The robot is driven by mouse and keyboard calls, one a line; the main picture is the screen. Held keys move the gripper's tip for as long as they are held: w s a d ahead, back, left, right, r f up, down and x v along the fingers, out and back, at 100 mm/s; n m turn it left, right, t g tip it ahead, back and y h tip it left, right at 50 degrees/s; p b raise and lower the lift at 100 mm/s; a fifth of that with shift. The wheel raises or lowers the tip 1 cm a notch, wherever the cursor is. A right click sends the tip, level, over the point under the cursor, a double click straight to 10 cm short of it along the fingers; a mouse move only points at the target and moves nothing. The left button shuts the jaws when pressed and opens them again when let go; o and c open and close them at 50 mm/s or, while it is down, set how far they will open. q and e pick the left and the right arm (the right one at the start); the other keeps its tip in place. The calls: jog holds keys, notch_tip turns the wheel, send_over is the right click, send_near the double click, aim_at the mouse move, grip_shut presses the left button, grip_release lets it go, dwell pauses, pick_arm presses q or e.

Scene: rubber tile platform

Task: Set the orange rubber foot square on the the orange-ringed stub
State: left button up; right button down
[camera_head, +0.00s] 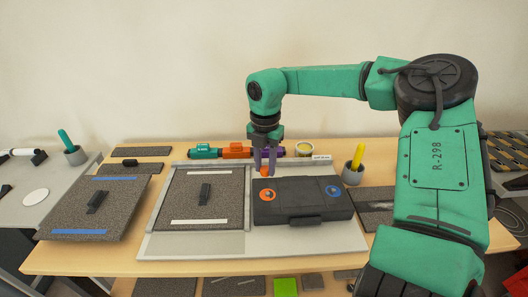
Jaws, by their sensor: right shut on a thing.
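A black box (290,213) lies on the right half of a grey tray. The orange-ringed stub (267,195) is on its top at the left, and a blue-ringed stub (333,191) is at the right. My left gripper is not in view.
A speckled tile (180,199) with a black handle fills the tray's left half. Another tile (70,211) lies at left.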

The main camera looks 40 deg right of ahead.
jog(key=shift+s+d+f, duration=0.1)
jog(key=shift+s+d, duration=0.2)
jog(key=shift+d, duration=0.15)
jog(key=shift+a+f+b, duration=0.15)
jog(key=shift+f+b, duration=0.25)
jog(key=shift+b, duration=0.25)
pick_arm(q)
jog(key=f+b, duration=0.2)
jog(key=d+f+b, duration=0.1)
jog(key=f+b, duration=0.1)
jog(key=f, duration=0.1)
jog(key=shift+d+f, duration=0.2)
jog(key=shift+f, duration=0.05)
pick_arm(e)
send_over(267, 195)
notch_tip(267, 195, down, 5)
jog(key=shift+r, duration=0.1)
pick_arm(q)
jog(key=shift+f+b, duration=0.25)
jog(key=shift+b, duration=0.15)
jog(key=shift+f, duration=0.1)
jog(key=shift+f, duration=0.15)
pick_arm(e)
jog(key=shift+f, duration=0.2)
pick_arm(q)
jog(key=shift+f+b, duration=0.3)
jog(key=shift+b, duration=0.25)
pick_arm(e)
jog(key=shift+f, duration=0.3)
